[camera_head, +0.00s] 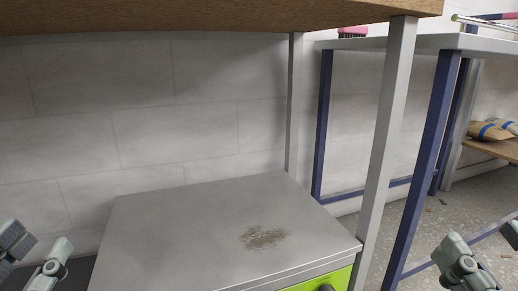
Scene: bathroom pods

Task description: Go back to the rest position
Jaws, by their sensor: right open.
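My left gripper (36,248) is at the lower left corner, partly cut off by the frame. Its two fingers are apart with nothing seen between them. My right gripper (483,246) is at the lower right corner, also partly cut off. Its fingers are spread and empty, with the speckled floor showing behind. Neither gripper is seen touching anything.
A grey metal-topped cabinet (170,235) with a brown stain and a green front (335,281) stands between the grippers. A wooden tabletop (200,14) on grey legs overhangs it. A blue-legged table (425,165) stands right. Brown packages (487,131) lie on a shelf at the far right.

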